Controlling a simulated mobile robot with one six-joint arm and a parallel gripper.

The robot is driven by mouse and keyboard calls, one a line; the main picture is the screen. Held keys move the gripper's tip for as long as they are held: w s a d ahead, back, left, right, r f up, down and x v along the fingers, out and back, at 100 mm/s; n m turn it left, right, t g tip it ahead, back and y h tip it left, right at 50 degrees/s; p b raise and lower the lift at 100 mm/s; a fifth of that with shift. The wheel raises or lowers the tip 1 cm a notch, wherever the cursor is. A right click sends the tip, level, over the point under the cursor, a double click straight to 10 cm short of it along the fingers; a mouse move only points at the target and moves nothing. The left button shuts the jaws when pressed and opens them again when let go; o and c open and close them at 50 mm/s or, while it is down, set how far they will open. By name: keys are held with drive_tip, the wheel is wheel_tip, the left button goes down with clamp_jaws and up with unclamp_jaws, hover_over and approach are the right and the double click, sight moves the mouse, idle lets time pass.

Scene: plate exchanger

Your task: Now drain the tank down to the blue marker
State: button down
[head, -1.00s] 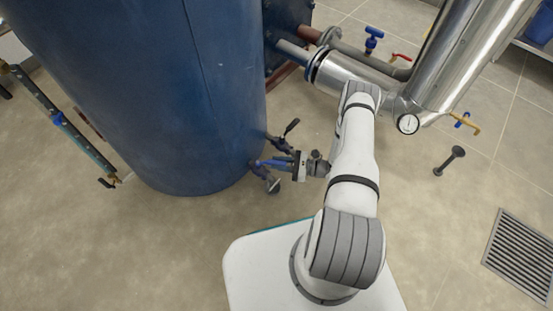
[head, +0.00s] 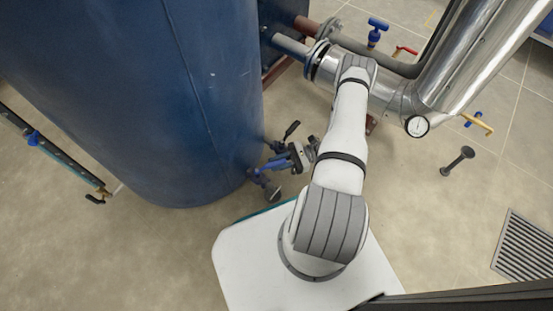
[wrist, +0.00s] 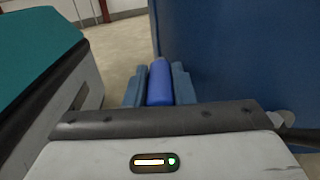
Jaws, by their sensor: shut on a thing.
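The large blue tank (head: 130,80) fills the left of the head view; its wall (wrist: 235,60) rises at the right of the wrist view. A dark level tube (head: 68,164) stands left of the tank, with the blue marker (head: 35,138) on it; I cannot read the liquid level. My gripper (wrist: 158,72) is shut on a blue handle (wrist: 160,88), held between both fingers. In the head view the gripper hides much of the valve.
Silver pipes (head: 455,65) with a round dial gauge (head: 416,126) stand at the right. A dark post (head: 458,160) and a floor grate (head: 525,246) lie further right, with bare floor between.

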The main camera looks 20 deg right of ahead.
drive_tip(key=c, duration=1.2)
unclamp_jaws()
drive_tip(key=shift+w, duration=0.1)
drive_tip(key=shift+d, duration=0.4)
drive_tip(key=d+p, duration=0.1)
drive_tip(key=d, duration=0.6)
drive_tip(key=shift+s, duration=0.4)
